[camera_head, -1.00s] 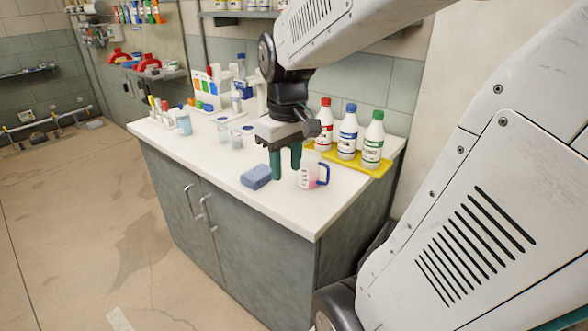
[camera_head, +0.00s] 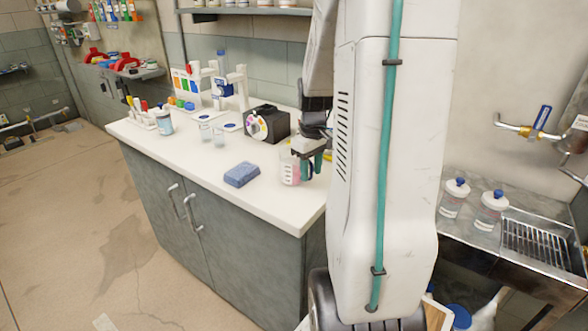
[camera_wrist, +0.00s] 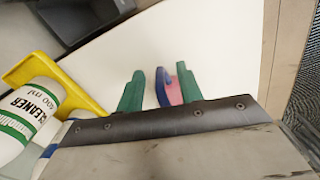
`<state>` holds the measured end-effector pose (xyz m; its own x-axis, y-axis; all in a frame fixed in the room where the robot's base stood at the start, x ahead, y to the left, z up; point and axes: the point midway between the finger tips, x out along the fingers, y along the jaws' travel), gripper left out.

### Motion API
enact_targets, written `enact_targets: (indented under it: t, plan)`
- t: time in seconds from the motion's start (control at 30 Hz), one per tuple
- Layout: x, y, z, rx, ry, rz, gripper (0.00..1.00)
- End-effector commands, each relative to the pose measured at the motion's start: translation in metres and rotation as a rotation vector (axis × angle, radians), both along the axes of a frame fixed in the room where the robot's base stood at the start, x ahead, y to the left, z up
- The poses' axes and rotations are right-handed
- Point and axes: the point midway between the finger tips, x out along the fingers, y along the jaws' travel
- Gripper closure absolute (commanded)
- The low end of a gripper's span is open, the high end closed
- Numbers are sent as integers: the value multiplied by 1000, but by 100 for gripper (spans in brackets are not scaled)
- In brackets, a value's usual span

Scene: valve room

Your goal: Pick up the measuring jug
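The measuring jug (camera_head: 287,168), clear with red markings and pink liquid, stands on the white counter (camera_head: 190,160). My gripper (camera_head: 311,166) is at the jug's right side, fingers pointing down, partly covering it. In the wrist view the green fingers of my gripper (camera_wrist: 160,90) are apart. The rest of the jug is hidden there by the gripper body.
A blue sponge (camera_head: 241,174) lies left of the jug. A black box with a coloured dial (camera_head: 267,123) stands behind. Clear cups (camera_head: 205,127) stand farther left; a sink (camera_head: 530,245) is at right.

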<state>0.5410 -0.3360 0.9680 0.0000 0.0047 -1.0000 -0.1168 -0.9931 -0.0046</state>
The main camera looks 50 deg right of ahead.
Motion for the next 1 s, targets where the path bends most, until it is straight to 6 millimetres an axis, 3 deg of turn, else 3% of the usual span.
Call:
enact_targets:
  t: [0.1,0.37,0.5,1.0]
  plan:
    - [-1,1,-11,1,1,0,64]
    - [0,0,-13,0,0,-1,64]
    - [0,0,-13,0,0,-1,100]
    - [0,0,-11,-1,-1,-1,100]
